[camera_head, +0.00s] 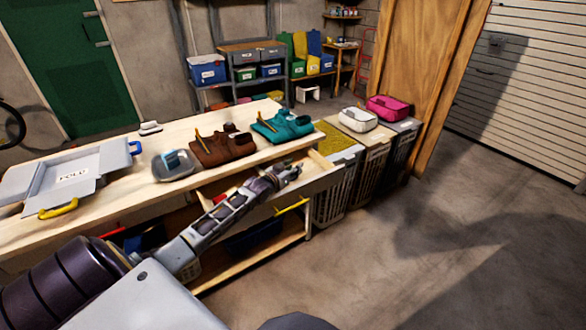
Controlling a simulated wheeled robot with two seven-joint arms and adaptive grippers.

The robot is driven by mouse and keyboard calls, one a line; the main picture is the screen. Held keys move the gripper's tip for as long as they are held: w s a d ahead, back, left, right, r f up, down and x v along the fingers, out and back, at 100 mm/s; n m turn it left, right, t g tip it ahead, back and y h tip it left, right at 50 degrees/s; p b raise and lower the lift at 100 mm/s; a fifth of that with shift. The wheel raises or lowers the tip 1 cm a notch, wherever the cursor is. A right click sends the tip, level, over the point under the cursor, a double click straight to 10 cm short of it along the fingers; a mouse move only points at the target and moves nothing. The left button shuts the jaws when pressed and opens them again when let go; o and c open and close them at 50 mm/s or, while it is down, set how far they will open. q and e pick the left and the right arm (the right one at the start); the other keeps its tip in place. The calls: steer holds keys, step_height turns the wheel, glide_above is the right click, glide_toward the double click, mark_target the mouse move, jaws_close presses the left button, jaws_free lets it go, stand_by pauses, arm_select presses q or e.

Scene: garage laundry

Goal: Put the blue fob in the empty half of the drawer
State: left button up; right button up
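A wooden drawer (318,183) with a yellow handle (293,205) is pulled out from under the bench top. My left gripper (293,170) is over the right part of the drawer, and my forearm crosses in front of its interior. The fingers are small and dark, so I cannot tell whether they are open or shut or hold anything. I cannot make out the blue fob. The drawer's divider and much of its inside are hidden behind my arm. A small red item (221,198) shows at the drawer's left part. My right gripper is not in view.
The bench top (120,205) holds a grey folding board (72,178), a grey tray with a blue item (172,165), brown folded clothing (222,148) and teal folded clothing (283,125). Hampers (338,190) stand right of the drawer. The floor at right is clear.

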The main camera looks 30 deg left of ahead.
arm_select(q)
steer(key=shift+r, duration=0.15)
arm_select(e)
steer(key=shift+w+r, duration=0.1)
arm_select(q)
steer(key=shift+s+r+p, duration=0.2)
steer(key=shift+s, duration=0.95)
steer(key=shift+s+r+p, duration=0.2)
steer(key=shift+s, duration=0.9)
steer(key=shift+s+r, duration=0.15)
steer(key=shift+s, duration=0.55)
steer(key=shift+s+r, duration=0.15)
steer(key=shift+s, duration=0.55)
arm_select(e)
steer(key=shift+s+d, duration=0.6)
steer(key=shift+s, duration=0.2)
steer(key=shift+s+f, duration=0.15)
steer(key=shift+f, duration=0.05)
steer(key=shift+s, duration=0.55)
